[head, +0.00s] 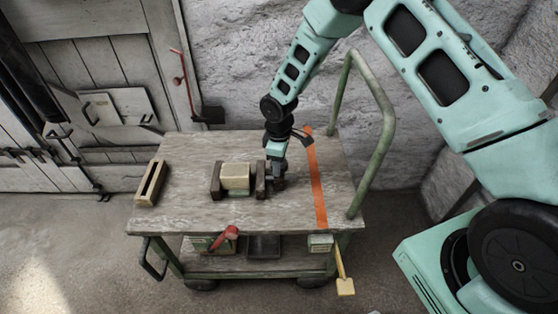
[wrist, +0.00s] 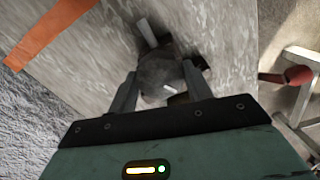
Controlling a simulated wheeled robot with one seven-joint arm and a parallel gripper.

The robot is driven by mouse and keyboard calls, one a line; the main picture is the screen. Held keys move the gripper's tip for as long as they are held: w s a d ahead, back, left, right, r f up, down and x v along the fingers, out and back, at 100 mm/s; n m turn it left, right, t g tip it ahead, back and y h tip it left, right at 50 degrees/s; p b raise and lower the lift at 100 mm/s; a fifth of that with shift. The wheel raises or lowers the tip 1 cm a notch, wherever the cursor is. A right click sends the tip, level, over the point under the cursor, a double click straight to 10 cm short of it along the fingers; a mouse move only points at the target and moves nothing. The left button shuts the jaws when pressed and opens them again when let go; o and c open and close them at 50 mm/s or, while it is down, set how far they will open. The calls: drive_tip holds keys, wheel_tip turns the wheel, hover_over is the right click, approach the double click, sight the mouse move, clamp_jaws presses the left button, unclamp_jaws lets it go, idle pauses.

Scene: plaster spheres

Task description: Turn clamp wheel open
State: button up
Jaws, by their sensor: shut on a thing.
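The clamp (head: 261,181) sits on the cart top, with two dark jaws on either side of a pale block (head: 235,178). My gripper (head: 278,172) reaches down at the clamp's right end. There it is shut on the clamp wheel, which is mostly hidden by the fingers in the head view. In the wrist view the dark grey wheel (wrist: 160,68) lies between the two fingers of my gripper (wrist: 160,84). The wheel's turn angle cannot be told.
The cart top (head: 195,205) has an orange stripe (head: 318,185) right of the clamp and a green push handle (head: 385,145) beyond it. A narrow wooden box (head: 150,183) stands at the left. A red-handled thing (head: 229,233) and a yellow-tipped tool (head: 345,285) show at the front edge.

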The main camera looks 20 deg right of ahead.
drive_tip(key=n+p, duration=0.1)
drive_tip(key=n, duration=0.5)
drive_tip(key=shift+w+r, duration=0.1)
drive_tip(key=shift+r, duration=0.05)
drive_tip(key=n+p, duration=0.1)
drive_tip(key=n, duration=0.4)
drive_tip(key=shift+n, duration=0.5)
drive_tip(key=o, duration=1)
drive_tip(key=shift+c, duration=0.2)
wheel_tip(320, 180, up, 17)
drive_tip(key=shift+r+b, duration=0.15)
drive_tip(key=shift+b, duration=0.15)
